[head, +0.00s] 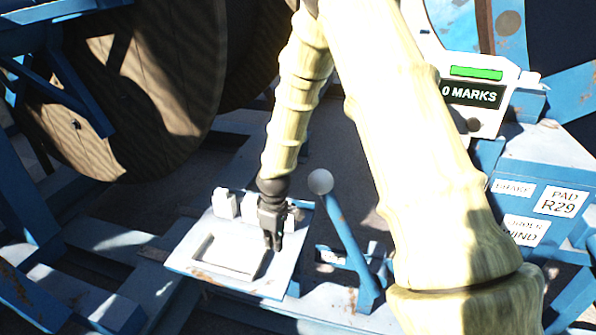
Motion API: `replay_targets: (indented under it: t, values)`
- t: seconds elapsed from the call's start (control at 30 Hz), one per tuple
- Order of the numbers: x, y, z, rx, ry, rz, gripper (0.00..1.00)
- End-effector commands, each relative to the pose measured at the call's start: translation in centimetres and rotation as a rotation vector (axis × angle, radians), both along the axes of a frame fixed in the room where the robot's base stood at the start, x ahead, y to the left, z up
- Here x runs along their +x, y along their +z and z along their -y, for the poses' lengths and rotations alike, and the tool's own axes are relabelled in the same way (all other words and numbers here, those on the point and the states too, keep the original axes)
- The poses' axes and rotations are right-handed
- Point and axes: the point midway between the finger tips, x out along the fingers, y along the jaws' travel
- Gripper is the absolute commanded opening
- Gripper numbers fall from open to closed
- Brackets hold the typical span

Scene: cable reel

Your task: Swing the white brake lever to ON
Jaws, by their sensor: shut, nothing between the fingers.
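A blue lever with a pale round knob (320,181) stands tilted in the lower middle of the head view, its knob up and left of its foot. I cannot tell for certain whether it is the white brake lever, and I see no ON mark on it. My gripper (273,243) points down with its fingers shut and empty. It is left of the knob, over or at the right part of a pale plate (190,262) with white blocks and a raised rectangular frame. I cannot tell whether the fingertips touch the plate.
A large wooden reel (150,90) stands at the upper left among blue beams. A counter box (490,95) reads "0 MARKS", partly covered by my arm. A blue panel (540,225) at right bears "PAD R29" and partly hidden labels. Blue frame parts surround the lever's foot.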

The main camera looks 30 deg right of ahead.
Motion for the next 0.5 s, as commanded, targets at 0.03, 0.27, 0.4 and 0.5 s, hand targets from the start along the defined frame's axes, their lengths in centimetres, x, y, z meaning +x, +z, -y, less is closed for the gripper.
replay_targets:
  t: [0.03, 0.27, 0.4, 0.5]
  values:
    - [1.8, 3.3, 1.1, 0.0, 0.031, 0.013, 0.0]
    - [6.0, 16.0, 5.4, -0.006, 0.185, 0.012, 0.0]
    - [6.8, 21.7, 7.5, -0.009, 0.247, 0.006, 0.0]
    - [6.9, 24.2, 8.4, -0.009, 0.275, 0.002, 0.0]
